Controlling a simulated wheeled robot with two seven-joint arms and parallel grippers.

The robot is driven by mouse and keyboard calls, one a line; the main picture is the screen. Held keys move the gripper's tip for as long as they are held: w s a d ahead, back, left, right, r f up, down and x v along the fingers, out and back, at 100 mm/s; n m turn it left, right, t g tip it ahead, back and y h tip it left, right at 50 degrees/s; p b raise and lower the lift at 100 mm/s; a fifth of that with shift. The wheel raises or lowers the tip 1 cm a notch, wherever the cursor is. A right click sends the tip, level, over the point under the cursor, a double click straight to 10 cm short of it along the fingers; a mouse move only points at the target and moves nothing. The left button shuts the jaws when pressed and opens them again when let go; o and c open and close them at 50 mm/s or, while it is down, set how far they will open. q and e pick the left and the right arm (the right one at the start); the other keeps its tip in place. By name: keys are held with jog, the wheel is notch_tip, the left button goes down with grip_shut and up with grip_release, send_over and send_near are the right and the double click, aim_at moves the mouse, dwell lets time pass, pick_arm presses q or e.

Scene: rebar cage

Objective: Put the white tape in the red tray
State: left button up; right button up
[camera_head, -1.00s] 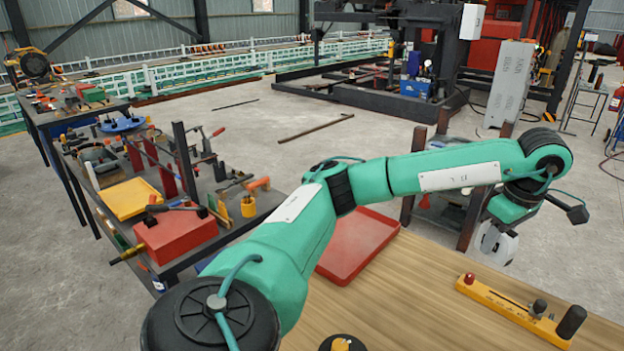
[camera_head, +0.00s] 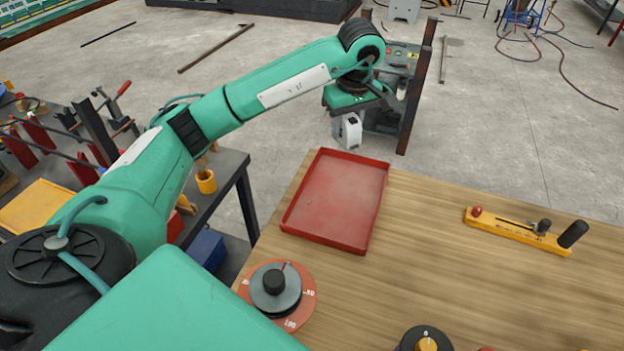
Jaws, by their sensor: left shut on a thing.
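The red tray (camera_head: 337,203) lies flat and empty on the wooden table, near its left side. My left arm reaches over from the left. My left gripper (camera_head: 347,119) hangs below the wrist, just beyond the far edge of the tray, and is shut on the white tape (camera_head: 349,133). The tape is a small white piece with a darker patch, held in the air and apart from the tray. The fingers are small and partly hidden by the wrist. My right gripper is not in view.
A yellow tool with a black handle (camera_head: 518,231) lies on the table (camera_head: 440,255) at right. A red and grey dial (camera_head: 277,294) is in front of the tray. A side bench with clamps and a yellow tray (camera_head: 38,208) stands at left. The table between tray and yellow tool is clear.

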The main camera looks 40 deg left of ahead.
pick_arm(q)
jog(key=shift+a+f, duration=0.1)
jog(key=shift+f, duration=0.15)
notch_tip(320, 180, down, 14)
jog(key=p, duration=0.3)
jog(key=shift+f+p, duration=0.3)
jog(key=shift+f, duration=0.7)
notch_tip(320, 180, down, 3)
jog(key=shift+f+p, duration=0.15)
jog(key=shift+p, duration=0.35)
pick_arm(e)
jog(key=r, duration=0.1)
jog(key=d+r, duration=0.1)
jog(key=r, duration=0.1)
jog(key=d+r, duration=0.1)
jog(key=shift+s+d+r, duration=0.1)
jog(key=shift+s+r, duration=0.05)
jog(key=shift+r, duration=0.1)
